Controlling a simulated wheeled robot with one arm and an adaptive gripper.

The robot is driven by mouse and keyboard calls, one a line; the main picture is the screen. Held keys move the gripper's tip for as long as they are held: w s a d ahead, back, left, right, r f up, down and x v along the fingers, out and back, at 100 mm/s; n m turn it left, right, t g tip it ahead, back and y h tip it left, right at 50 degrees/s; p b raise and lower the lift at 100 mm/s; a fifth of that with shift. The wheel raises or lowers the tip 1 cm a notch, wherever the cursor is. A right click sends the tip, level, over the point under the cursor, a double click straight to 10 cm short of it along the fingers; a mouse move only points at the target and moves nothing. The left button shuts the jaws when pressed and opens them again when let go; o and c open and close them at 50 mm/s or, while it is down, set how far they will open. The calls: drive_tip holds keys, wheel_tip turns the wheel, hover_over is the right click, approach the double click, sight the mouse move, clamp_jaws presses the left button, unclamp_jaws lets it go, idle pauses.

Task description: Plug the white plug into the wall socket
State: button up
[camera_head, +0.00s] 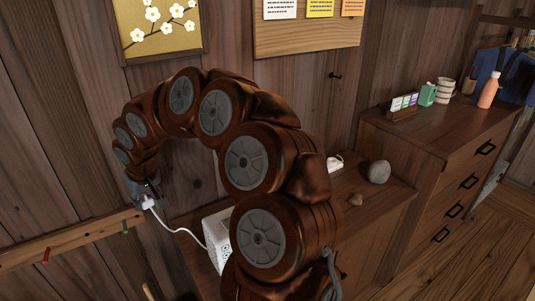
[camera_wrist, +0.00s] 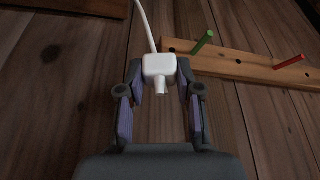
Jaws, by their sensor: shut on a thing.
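The white plug (camera_wrist: 159,66) sits between the two fingers of my gripper (camera_wrist: 160,78) in the wrist view. The gripper is shut on it. Its narrow end points down in that picture, and its white cord leaves at the top. In the head view the plug (camera_head: 148,202) is just below my gripper (camera_head: 146,190), in front of the plank wall and near the left end of my curved arm. The cord (camera_head: 184,231) runs from it down to the right, to a white box. I cannot make out a wall socket in either view.
A wooden peg rail (camera_head: 70,243) with red and green pegs is on the wall close to the plug. The white box (camera_head: 218,239) is below right. A low shelf with a grey stone (camera_head: 379,172) and a drawer cabinet (camera_head: 450,175) stand at the right.

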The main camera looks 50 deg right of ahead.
drive_tip(key=s+d+r+m+p, duration=0.1)
drive_tip(key=s+d, duration=0.4)
drive_tip(key=d, duration=0.5)
drive_tip(key=s+d+r+m+p, duration=0.1)
drive_tip(key=s+d+p, duration=0.2)
drive_tip(key=d, duration=0.8)
drive_tip(key=s+d+r+m+h+p, duration=0.1)
drive_tip(key=s+d+r+p, duration=0.1)
drive_tip(key=s+d, duration=0.5)
drive_tip(key=d, duration=0.4)
drive_tip(key=shift+s, duration=0.3)
drive_tip(key=shift+w, duration=0.2)
drive_tip(key=w, duration=0.1)
drive_tip(key=w+d+p, duration=0.1)
drive_tip(key=w, duration=0.1)
drive_tip(key=w+p, duration=0.1)
drive_tip(key=w, duration=0.1)
drive_tip(key=shift+w+d+f, duration=0.1)
drive_tip(key=shift+d, duration=0.15)
drive_tip(key=shift+b, duration=0.75)
idle(0.9)
drive_tip(key=shift+w+d, duration=0.2)
drive_tip(key=shift+w, duration=0.2)
idle(0.6)
